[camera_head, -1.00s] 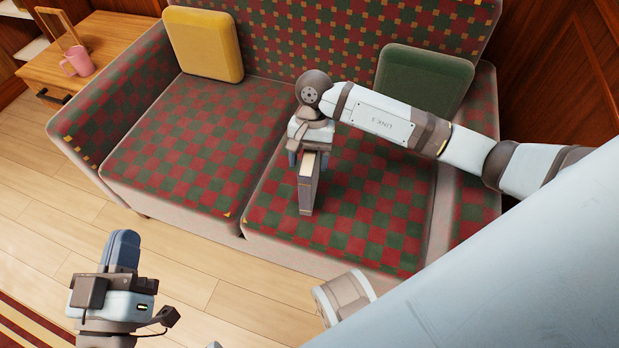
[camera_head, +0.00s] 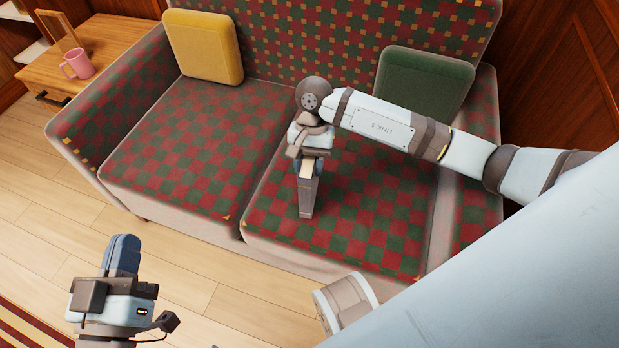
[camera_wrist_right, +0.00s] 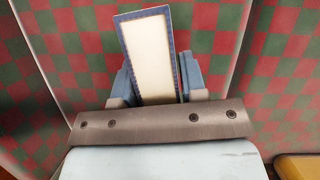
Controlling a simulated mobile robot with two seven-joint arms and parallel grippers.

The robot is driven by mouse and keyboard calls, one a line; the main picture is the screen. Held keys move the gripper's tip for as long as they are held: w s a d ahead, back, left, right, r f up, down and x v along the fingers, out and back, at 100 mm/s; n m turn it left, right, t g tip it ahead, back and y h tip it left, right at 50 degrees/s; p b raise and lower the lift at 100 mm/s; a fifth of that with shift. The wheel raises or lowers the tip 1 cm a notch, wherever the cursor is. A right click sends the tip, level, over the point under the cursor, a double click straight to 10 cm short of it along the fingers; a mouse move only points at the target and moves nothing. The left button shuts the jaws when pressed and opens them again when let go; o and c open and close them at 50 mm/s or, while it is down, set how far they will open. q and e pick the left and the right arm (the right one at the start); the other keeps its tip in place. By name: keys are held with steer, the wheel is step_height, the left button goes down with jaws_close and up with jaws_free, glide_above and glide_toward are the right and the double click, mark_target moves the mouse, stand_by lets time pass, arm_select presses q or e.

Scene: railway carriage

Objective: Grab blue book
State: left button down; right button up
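The blue book (camera_head: 307,197) stands upright on the sofa's right seat cushion, its pale page edge facing up. In the right wrist view the book (camera_wrist_right: 153,60) shows a cream page block with a blue cover edge, slightly tilted. My right gripper (camera_head: 308,165) reaches down over it from above. In the wrist view the blue fingers of this gripper (camera_wrist_right: 158,85) lie close along both sides of the book and look shut on it. My left gripper (camera_head: 122,255) is at the lower left, away from the sofa, with its fingers seen edge-on, so its opening is unclear.
The checkered sofa (camera_head: 190,135) carries a yellow cushion (camera_head: 203,47) at the back left and a green cushion (camera_head: 424,80) behind my right arm. A wooden side table (camera_head: 110,45) with a pink mug (camera_head: 79,65) stands at the left.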

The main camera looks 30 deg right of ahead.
jaws_close()
steer(key=shift+r, duration=0.1)
